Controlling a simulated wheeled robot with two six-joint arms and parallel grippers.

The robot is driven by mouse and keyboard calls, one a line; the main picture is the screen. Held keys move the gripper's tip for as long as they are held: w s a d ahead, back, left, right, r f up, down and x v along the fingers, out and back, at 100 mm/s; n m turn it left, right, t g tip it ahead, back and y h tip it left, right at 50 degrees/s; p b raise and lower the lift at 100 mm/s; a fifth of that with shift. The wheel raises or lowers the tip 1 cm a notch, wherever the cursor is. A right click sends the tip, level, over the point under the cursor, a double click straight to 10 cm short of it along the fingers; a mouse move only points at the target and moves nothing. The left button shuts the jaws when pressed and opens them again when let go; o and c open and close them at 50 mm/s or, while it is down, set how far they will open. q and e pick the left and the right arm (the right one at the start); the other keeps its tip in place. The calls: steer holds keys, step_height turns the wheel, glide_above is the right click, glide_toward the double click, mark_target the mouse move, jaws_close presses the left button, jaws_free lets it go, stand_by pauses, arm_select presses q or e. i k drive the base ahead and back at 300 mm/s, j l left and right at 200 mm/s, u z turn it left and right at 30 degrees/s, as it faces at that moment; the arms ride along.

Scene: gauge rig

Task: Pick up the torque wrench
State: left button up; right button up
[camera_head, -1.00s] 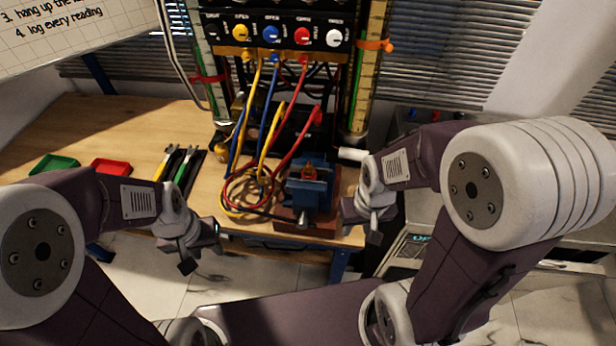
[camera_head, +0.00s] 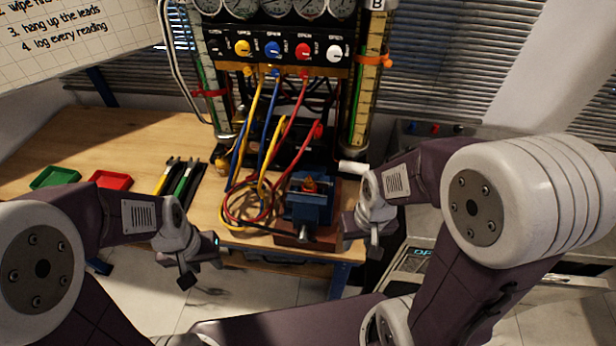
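Two slim hand tools with grey heads lie side by side on a black holder on the wooden bench: a yellow-handled tool (camera_head: 165,178) and a green-handled tool (camera_head: 184,182). I cannot tell whether either is the torque wrench; no other wrench stands out. My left gripper (camera_head: 203,262) hangs in front of the bench's front edge, nearer to me than the tools and apart from them. My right gripper (camera_head: 364,238) is just right of the blue vise (camera_head: 310,203). Both grippers look empty. Their fingers are too small and dark to judge the opening.
A gauge rig (camera_head: 275,48) with coloured knobs stands at the back. Its yellow, blue and red leads (camera_head: 262,165) hang onto the bench (camera_head: 120,140), coiling left of the vise. A green tray (camera_head: 55,178) and a red tray (camera_head: 109,181) lie left. The back-left bench is bare.

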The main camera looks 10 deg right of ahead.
mark_target(172, 164)
steer(key=k+j+z, duration=0.2)
steer(key=j, duration=1.1)
steer(key=i+j+z, duration=0.1)
steer(key=j, duration=0.25)
steer(key=i+j, duration=0.3)
steer(key=i+j+z, duration=0.15)
steer(key=j, duration=0.3)
steer(key=i+j+z, duration=0.1)
steer(key=i+j, duration=0.15)
steer(key=j, duration=0.15)
steer(key=i, duration=0.2)
steer(key=z, duration=0.05)
